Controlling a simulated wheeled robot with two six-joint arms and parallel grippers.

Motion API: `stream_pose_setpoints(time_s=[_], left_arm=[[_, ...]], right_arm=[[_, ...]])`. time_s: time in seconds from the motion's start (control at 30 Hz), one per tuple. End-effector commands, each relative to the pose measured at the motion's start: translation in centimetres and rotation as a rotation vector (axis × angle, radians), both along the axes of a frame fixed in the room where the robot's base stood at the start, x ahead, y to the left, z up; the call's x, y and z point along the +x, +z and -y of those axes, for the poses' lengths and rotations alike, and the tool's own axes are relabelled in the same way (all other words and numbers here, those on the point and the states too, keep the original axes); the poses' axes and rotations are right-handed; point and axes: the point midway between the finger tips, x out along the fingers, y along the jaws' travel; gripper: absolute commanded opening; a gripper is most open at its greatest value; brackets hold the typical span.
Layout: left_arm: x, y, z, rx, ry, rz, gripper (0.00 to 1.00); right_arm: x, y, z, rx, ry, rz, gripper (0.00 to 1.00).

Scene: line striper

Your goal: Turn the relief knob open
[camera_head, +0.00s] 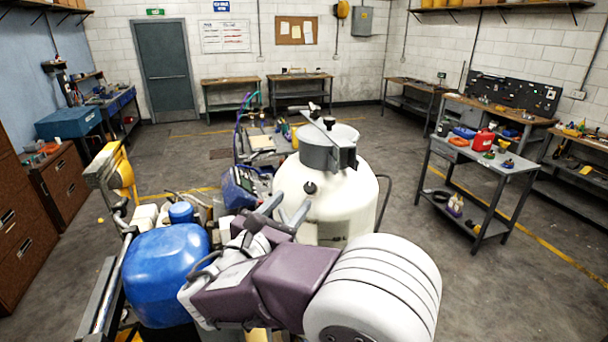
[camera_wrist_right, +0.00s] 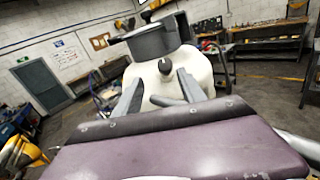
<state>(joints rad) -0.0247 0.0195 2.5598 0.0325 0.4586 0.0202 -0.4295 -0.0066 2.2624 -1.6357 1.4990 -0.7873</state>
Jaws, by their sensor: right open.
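The relief knob is a small black knob (camera_head: 310,187) on the front shoulder of a large white tank (camera_head: 345,200). It also shows in the right wrist view (camera_wrist_right: 165,66), framed between my two fingertips and beyond them. My right gripper (camera_head: 295,200) is open and empty, with its grey fingers pointing at the tank just short of the knob. In the right wrist view its fingers (camera_wrist_right: 160,78) stand apart on either side of the knob, with a visible gap to it. My left gripper is out of view.
A grey lid clamp (camera_head: 330,155) tops the tank. A blue rounded container (camera_head: 170,270) and a blue control box (camera_head: 240,187) sit left of my right arm. A metal cart (camera_head: 485,170) with bottles stands right. The floor between tank and cart is clear.

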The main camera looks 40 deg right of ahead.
Motion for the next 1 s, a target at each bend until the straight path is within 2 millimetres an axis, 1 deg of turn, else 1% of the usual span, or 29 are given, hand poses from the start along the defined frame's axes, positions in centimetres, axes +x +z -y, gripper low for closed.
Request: stream_pose_setpoints(time_s=[0.07, 0.17, 0.3, 0.4, 0.57, 0.8, 0.87, 0.9, 0.97, 1.0], left_arm=[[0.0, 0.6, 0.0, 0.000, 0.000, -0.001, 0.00], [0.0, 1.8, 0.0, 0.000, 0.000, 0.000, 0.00], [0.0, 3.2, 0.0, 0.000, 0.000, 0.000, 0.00], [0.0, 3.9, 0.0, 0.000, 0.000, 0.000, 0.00], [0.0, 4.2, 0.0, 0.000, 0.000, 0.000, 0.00], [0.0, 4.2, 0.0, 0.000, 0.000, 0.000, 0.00], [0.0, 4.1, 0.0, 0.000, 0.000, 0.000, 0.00], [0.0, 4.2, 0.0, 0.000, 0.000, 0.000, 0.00], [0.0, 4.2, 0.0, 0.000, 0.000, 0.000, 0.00], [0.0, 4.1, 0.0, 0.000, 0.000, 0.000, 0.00]], right_arm=[[0.3, 0.2, 0.9, 0.000, -0.006, -0.001, 0.48], [1.3, 0.4, 2.7, 0.000, -0.009, -0.004, 0.48], [2.8, 0.4, 5.3, 0.001, -0.008, -0.005, 0.48], [3.6, 0.2, 6.6, 0.003, -0.006, -0.004, 0.48], [4.3, -0.1, 7.7, 0.005, -0.003, -0.003, 0.48], [4.4, -0.3, 7.8, 0.005, -0.002, -0.002, 0.48], [4.4, -0.2, 7.8, 0.005, -0.002, -0.002, 0.31], [4.4, -0.2, 7.7, 0.005, -0.002, -0.002, 0.20], [4.4, -0.2, 7.8, 0.005, -0.002, -0.002, 0.03], [4.4, -0.3, 7.8, 0.005, -0.003, -0.002, 0.00]])
